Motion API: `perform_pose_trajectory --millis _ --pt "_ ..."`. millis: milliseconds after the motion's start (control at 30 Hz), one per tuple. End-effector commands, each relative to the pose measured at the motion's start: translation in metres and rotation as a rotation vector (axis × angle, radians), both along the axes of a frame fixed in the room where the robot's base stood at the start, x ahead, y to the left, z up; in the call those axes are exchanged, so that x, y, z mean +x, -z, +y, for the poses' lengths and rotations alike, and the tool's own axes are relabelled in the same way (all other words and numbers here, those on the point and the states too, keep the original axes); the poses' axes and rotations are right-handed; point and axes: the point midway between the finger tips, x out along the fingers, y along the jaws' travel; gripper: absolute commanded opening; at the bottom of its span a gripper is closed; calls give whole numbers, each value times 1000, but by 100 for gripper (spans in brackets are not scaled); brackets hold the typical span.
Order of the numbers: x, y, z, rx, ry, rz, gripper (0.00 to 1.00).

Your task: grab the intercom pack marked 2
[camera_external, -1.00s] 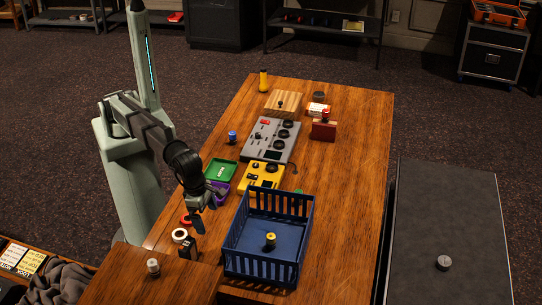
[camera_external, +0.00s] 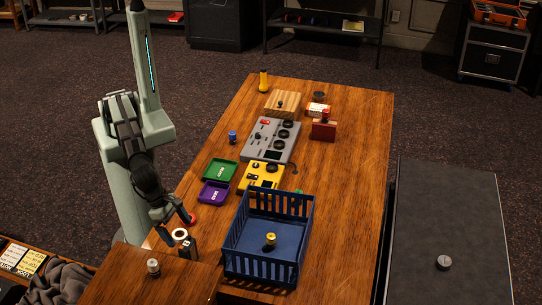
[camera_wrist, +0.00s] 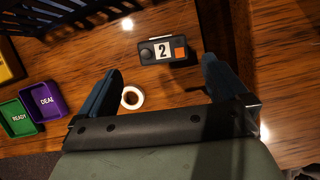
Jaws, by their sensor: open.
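The intercom pack marked 2 (camera_wrist: 167,50) is a small black box with a white "2" label and an orange square, on the wooden table in the wrist view. In the external view the pack (camera_external: 188,248) stands near the table's near left end. My gripper (camera_wrist: 160,85) is open and empty. In the wrist view its two blue fingers are spread, with the pack ahead of them toward the right finger, not between them. In the external view my gripper (camera_external: 178,228) hangs close to the pack; the exact gap cannot be told.
A white tape roll (camera_wrist: 132,97) lies beside the left finger, close to the pack. A blue crate (camera_external: 268,240) stands to the right. Green (camera_external: 220,170) and purple (camera_external: 214,192) trays and a yellow device (camera_external: 262,176) lie farther back.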

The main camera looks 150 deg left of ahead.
Motion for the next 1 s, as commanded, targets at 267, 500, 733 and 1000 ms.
perform_pose_trajectory --millis 267,500,733,1000 --pt "13 39 11 -1 0 2 100" --pt "16 50 13 -1 0 -1 100" --pt "21 66 14 -1 0 2 100" --pt "31 96 19 -1 0 1 100"
